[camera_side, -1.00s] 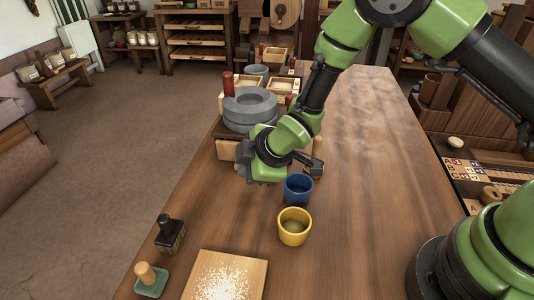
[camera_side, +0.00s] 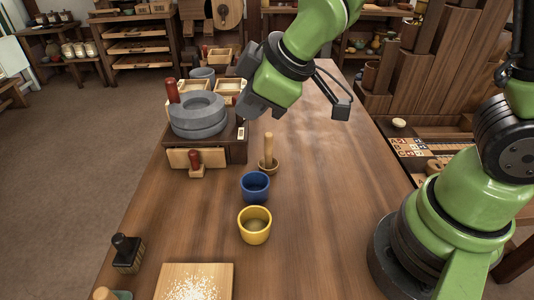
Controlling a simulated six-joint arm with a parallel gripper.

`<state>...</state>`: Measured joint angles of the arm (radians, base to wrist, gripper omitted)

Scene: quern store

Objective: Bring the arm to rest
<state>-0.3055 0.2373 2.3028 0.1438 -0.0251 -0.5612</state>
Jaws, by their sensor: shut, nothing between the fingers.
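My gripper (camera_side: 262,108) is the dark grey end below the green wrist, raised above the table beside the quern. It is shut and empty. It is apart from everything on the table (camera_side: 320,190). The quern (camera_side: 198,114), a grey round stone with a red upright handle, sits on a wooden base to the left of my gripper.
A blue cup (camera_side: 255,186) and a yellow cup (camera_side: 254,225) stand in front, with a wooden pestle in a small bowl (camera_side: 268,160) behind them. A board with pale grain (camera_side: 225,272) and a black brush (camera_side: 127,252) lie nearer.

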